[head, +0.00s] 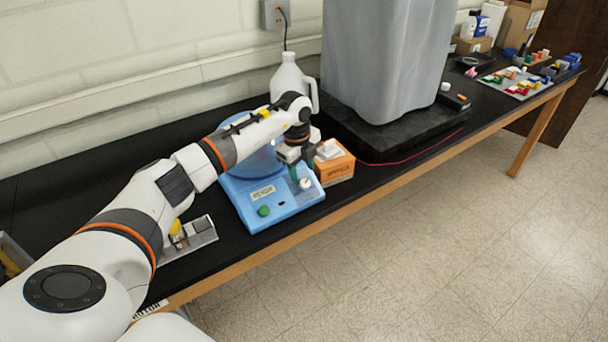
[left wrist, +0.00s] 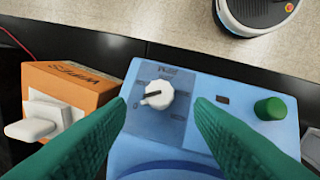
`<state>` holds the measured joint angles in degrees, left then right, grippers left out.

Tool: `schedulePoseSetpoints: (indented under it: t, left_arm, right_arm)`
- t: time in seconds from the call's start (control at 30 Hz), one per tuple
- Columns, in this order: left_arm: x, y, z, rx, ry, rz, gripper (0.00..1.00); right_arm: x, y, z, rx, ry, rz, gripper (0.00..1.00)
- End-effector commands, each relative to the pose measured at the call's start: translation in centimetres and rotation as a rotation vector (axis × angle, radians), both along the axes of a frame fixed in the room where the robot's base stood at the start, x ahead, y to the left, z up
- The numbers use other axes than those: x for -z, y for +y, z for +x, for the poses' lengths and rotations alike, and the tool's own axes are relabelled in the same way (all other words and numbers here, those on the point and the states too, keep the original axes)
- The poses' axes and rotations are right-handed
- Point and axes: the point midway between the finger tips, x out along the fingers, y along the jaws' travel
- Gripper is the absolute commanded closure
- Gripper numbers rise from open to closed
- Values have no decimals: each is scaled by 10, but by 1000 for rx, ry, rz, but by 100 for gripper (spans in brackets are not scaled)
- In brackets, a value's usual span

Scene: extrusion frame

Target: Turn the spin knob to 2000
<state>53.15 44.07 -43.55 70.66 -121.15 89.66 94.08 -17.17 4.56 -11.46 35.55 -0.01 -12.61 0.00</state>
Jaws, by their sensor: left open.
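The spin knob (left wrist: 158,95) is a white round dial with a dark pointer mark on the blue device's sloped front panel. It also shows in the head view (head: 305,183). The blue device (head: 285,205) stands on the black bench; its panel fills much of the left wrist view (left wrist: 200,85). My left gripper (head: 301,177) is open above the panel. In the left wrist view its green fingers (left wrist: 160,105) stand on either side of the knob with gaps, not visibly touching it. The dial numbers are too small to read. My right gripper is not in view.
A green button (left wrist: 269,108) sits on the panel, away from the knob. An orange box (head: 334,163) with a white item on top stands close beside the device. A white jug (head: 290,78) stands behind. A metal-coloured tray (head: 196,236) lies left of the device.

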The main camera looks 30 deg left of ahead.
Motion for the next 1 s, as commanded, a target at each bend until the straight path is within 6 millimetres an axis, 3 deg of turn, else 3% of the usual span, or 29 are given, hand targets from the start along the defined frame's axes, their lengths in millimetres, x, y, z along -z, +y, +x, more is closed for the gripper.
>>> schedulePoseSetpoints:
  t: [0.3, 0.67, 0.93, 1.0]
  left_arm:
    - [42, -2, 6, 2, 1, -2, 52]
    - [47, -1, 7, 2, -1, 0, 52]
    - [47, -1, 7, 2, -1, -1, 96]
    - [46, -1, 7, 2, -1, -1, 96]
  right_arm:
    - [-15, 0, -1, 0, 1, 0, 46]
    - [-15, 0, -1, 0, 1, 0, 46]
    - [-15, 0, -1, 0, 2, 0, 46]
    - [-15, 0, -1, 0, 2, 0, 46]
